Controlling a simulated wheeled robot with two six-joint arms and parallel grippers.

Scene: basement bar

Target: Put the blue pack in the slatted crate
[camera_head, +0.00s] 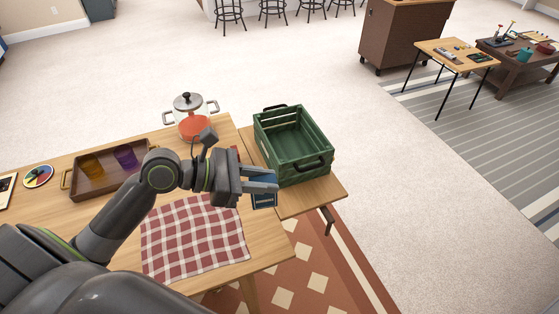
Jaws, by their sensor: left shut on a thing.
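The blue pack (264,200) is held between the fingers of my left gripper (264,188), near the right edge of the wooden table. The fingers hide part of the pack. The green slatted crate (318,176) stands on a lower wooden side surface, just beyond and to the right of the gripper. Its open top faces up and its visible inside looks empty. The pack is outside the crate, in front of its near left corner. My right gripper does not show.
A red checked cloth (193,237) lies on the table (262,256) below my left arm. A pot with a lid (193,122) stands behind, left of the crate. A brown tray (82,186) holds orange and purple glasses. A colourful round disc (38,176) lies farther left.

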